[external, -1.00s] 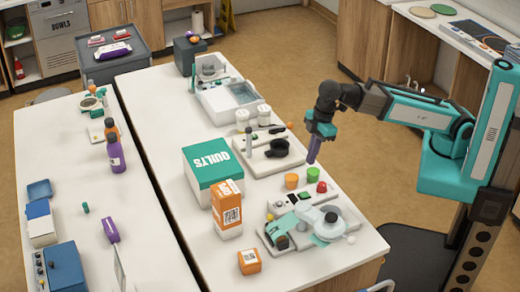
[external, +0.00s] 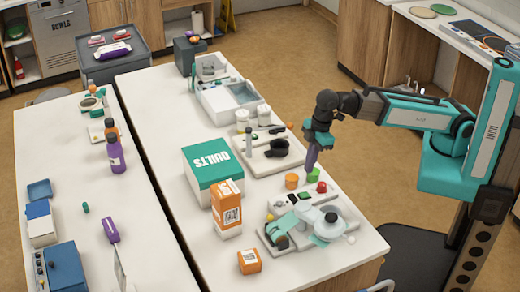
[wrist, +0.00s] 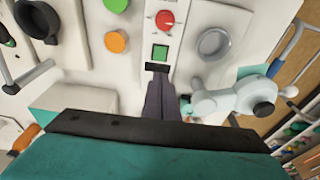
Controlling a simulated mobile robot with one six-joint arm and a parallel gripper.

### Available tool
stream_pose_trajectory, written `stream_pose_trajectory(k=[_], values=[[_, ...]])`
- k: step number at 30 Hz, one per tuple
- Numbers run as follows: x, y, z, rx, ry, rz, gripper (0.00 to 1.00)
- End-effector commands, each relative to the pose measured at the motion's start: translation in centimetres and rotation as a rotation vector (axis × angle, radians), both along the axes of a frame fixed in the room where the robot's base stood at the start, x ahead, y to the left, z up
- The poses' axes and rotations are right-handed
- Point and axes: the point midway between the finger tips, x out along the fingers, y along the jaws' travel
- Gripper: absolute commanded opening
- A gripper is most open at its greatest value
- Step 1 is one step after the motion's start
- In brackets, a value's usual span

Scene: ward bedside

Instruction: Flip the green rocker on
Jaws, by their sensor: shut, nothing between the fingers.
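Which way the rocker is tilted I cannot tell. My gripper (wrist: 158,72) is shut and empty. Its fingertips point at the panel just below the rocker in the wrist view. In the external view my gripper (external: 311,173) hangs above and behind the panel. Contact with it is not visible.
A tray (external: 262,160) with a black item is behind.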

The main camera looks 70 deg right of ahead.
Motion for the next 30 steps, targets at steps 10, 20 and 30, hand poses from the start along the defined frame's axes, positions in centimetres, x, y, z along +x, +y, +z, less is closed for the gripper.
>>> stream_pose_trajectory(k=[10, 20, 30], values=[[0.4, 0.4, -3.1, -0.001, 0.001, 0.000, 0.00], [0.8, 0.8, -5.9, -0.001, 0.001, 0.000, 0.00], [1.1, 1.2, -8.6, -0.001, 0.001, 0.000, 0.00]])
